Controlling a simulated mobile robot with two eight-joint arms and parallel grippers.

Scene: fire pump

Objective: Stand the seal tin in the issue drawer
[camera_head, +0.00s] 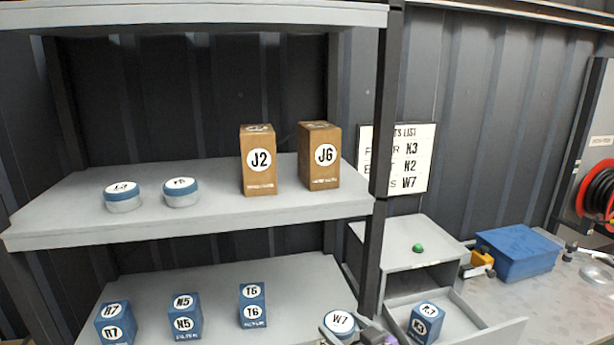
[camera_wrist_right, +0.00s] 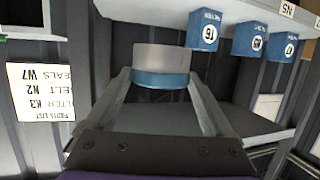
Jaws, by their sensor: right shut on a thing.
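The seal tin (camera_head: 340,322), a round grey tin with a blue lid marked W7, is held in my right gripper (camera_head: 352,332) at the bottom of the head view, right of the lower shelf. In the right wrist view the tin (camera_wrist_right: 160,62) sits between the two fingers of the right gripper (camera_wrist_right: 161,82), which is shut on it; the view is inverted. The issue drawer (camera_head: 483,331) is pulled open below the grey cabinet, to the right of the tin. A blue box (camera_head: 426,322) stands in the drawer. My left gripper is not in view.
The middle shelf (camera_head: 220,218) holds two tins and brown boxes J2 (camera_head: 259,175) and J6 (camera_head: 320,170). Several blue boxes stand on the lower shelf. A dark post (camera_head: 378,200) stands left of the cabinet (camera_head: 400,255). A blue bin (camera_head: 517,255) is on the bench.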

